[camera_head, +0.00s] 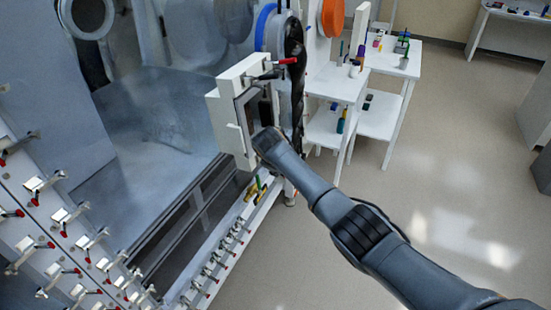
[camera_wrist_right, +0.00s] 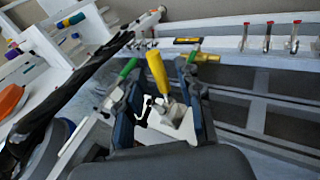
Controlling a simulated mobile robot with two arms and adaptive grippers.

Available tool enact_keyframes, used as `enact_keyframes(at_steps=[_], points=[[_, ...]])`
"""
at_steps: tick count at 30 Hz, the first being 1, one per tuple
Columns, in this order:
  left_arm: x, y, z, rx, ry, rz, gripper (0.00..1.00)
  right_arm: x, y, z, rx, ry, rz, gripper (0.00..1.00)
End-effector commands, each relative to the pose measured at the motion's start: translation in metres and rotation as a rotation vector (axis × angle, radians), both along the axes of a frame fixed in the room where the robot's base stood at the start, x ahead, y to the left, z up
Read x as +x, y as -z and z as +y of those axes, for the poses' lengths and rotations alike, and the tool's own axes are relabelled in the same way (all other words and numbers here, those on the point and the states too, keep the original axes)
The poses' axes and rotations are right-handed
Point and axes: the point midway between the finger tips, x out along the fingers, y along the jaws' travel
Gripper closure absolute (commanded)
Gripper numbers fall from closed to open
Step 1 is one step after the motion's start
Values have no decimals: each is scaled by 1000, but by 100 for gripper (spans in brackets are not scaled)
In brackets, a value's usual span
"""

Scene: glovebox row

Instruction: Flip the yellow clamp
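A clamp with an upright yellow handle (camera_wrist_right: 158,72) and a pale metal base stands between the two fingers of my right gripper (camera_wrist_right: 160,85) in the right wrist view. The fingers are spread to either side of it, and I see no clear contact. A second yellow handle (camera_wrist_right: 207,57) lies sideways just beyond the right finger. In the head view my right arm reaches in from the lower right to the white frame (camera_head: 233,125); its fingers are hard to make out there. Yellow handles (camera_head: 250,192) show low beside the frame. My left gripper is not in view.
A green handle (camera_wrist_right: 128,68) stands close to the left finger. Several red-tipped clamps (camera_head: 88,238) line the panel at left. White tables (camera_head: 335,83) with small items stand behind. The floor (camera_head: 450,180) at right is clear.

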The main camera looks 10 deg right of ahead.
Motion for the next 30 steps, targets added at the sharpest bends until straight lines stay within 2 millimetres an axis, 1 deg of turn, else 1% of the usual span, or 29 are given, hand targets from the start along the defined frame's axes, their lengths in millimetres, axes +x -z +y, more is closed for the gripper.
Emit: enact_keyframes(at_steps=[12, 15, 21, 30], points=[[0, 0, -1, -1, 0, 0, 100, -38, -60, 16, 0, -1, -4, 64], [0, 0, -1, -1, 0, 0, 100, -46, -72, 19, 0, -1, -4, 64], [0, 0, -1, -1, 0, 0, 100, -54, -84, 22, 0, 0, -2, 64], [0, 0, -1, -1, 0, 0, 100, -55, -85, 23, -1, 0, -1, 64]])
